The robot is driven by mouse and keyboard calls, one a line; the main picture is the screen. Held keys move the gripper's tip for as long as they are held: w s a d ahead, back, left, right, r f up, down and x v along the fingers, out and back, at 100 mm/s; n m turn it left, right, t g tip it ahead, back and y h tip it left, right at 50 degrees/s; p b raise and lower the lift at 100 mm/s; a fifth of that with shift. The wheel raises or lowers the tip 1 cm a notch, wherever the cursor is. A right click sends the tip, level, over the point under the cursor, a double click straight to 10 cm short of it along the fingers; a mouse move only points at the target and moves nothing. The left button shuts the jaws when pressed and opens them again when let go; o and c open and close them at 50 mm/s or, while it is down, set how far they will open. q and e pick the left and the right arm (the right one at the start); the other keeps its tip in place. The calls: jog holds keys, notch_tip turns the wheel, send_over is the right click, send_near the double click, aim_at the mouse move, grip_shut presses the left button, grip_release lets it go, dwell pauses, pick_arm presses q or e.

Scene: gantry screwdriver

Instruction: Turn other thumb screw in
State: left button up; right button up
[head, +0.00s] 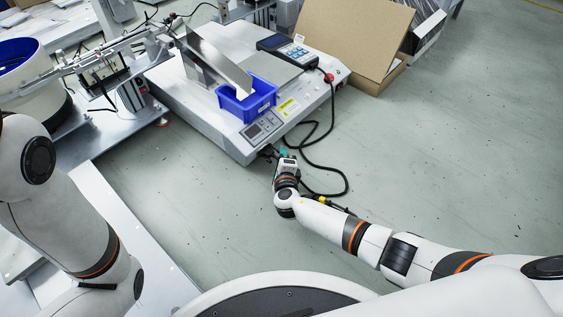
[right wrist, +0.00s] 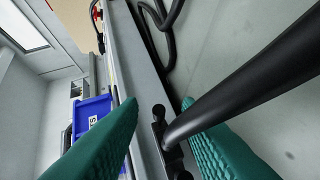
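A black cable connector (right wrist: 172,140) sits against the side of the grey machine (right wrist: 142,75) in the right wrist view. A small black knob (right wrist: 158,112) that looks like a thumb screw stands at its upper end. Another dark knob (right wrist: 184,175) shows at its lower end, partly cut off by the frame. My right gripper (head: 281,153) is at the machine's front edge. In the right wrist view its two teal fingers (right wrist: 160,125) are apart, with the connector between and beyond them. I cannot tell whether either finger touches it. My left gripper is out of view.
A thick black cable (right wrist: 250,80) runs from the connector across the right finger's side. Another black cable (head: 325,150) loops on the floor. A blue bin (head: 247,104) and a handheld device (head: 289,48) are on the machine. A cardboard box (head: 350,40) stands behind.

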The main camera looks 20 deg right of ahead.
jog(key=shift+w, duration=0.15)
jog(key=shift+c, duration=0.3)
grip_shut()
